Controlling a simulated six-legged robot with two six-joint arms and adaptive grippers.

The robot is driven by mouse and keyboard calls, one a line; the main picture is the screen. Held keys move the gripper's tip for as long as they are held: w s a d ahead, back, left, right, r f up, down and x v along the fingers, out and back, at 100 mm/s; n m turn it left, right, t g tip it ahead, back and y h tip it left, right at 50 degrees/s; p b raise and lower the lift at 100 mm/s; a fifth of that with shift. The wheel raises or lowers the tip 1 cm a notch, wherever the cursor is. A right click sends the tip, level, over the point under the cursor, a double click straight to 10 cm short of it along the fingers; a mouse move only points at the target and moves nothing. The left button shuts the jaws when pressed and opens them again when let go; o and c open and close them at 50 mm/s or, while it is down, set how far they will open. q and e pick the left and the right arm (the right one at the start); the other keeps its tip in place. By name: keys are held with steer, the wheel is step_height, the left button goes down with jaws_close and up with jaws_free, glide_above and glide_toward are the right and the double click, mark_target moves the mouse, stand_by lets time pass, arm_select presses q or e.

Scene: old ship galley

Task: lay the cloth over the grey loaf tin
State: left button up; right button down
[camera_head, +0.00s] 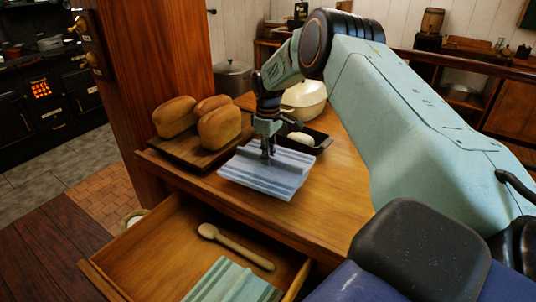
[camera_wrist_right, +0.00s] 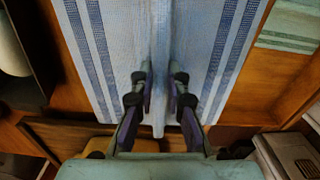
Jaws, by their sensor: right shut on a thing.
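A white and blue striped cloth (camera_head: 262,172) is spread out near the table's front edge, with a raised fold in its middle. My right gripper (camera_head: 267,152) is shut on this fold. In the right wrist view the fingers (camera_wrist_right: 160,92) pinch the fold of the cloth (camera_wrist_right: 205,50) from both sides. I cannot tell whether the cloth touches the table. A dark grey loaf tin (camera_head: 318,147) with something pale in it stands just behind and right of the cloth. The cloth and gripper hide part of it in the head view. My left gripper is not in view.
Several loaves (camera_head: 220,128) lie on a wooden board (camera_head: 192,151) left of the cloth. A cream pot (camera_head: 305,98) stands behind the tin. The open drawer (camera_head: 150,255) below holds a wooden spoon (camera_head: 237,247) and a green striped cloth (camera_head: 232,283). Table right of the cloth is clear.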

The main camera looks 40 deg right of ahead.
steer(key=c, duration=1.3)
jaws_free()
steer(key=shift+r+p, duration=3.5)
steer(key=shift+r, duration=0.65)
steer(key=shift+f, duration=0.15)
